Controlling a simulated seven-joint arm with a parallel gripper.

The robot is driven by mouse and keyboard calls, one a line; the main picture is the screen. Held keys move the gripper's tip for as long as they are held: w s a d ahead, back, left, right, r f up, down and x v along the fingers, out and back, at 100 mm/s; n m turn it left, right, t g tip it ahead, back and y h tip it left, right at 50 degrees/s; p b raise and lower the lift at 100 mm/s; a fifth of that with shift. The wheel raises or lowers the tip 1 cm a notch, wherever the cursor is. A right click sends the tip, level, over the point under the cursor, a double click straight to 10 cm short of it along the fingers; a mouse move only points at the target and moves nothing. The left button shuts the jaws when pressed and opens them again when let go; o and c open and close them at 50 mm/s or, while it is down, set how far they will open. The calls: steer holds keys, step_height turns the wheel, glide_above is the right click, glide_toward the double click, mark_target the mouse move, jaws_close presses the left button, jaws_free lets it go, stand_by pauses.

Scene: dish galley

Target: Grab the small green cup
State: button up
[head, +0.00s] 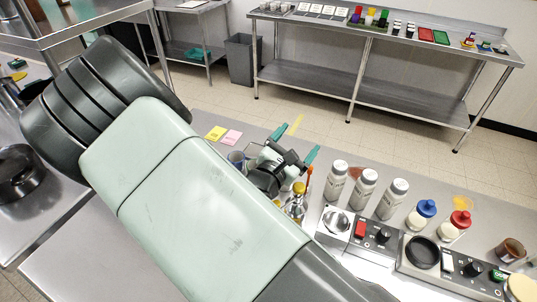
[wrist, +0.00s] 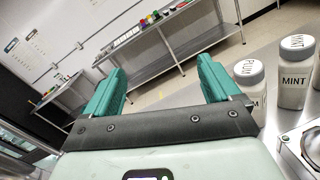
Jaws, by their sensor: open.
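I cannot pick out a small green cup for certain in either view; my arm covers much of the near counter in the head view. My gripper (head: 296,143) has teal fingers and is above the counter, left of the white bottles. In the wrist view my gripper (wrist: 161,75) has its fingers wide apart with nothing between them. A dark bluish cup (head: 237,158) stands just left of my gripper, partly hidden by my arm.
White bottles (head: 363,188), labelled PLUM (wrist: 249,82) and MINT (wrist: 294,80) in the wrist view, stand right of my gripper. Blue-capped (head: 421,215) and red-capped (head: 454,226) jars, control panels (head: 375,237) and a brown cup (head: 510,250) lie farther right. Yellow and pink notes (head: 231,137) lie left.

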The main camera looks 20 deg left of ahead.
steer(key=s+a+f+n+g+y, duration=0.2)
steer(key=s+a+f+n+y, duration=0.4)
steer(key=a+f+n+y, duration=0.35)
steer(key=shift+n, duration=0.35)
step_height(320, 180, down, 7)
steer(key=shift+s+r, duration=0.1)
steer(key=shift+s, duration=0.05)
steer(key=shift+w+a+f, duration=0.3)
steer(key=shift+w+f, duration=0.15)
steer(key=shift+w, duration=0.3)
steer(key=shift+x, duration=2.95)
steer(key=shift+r, duration=0.15)
steer(key=shift+c, duration=0.4)
steer(key=shift+r, duration=0.1)
steer(key=c, duration=1.1)
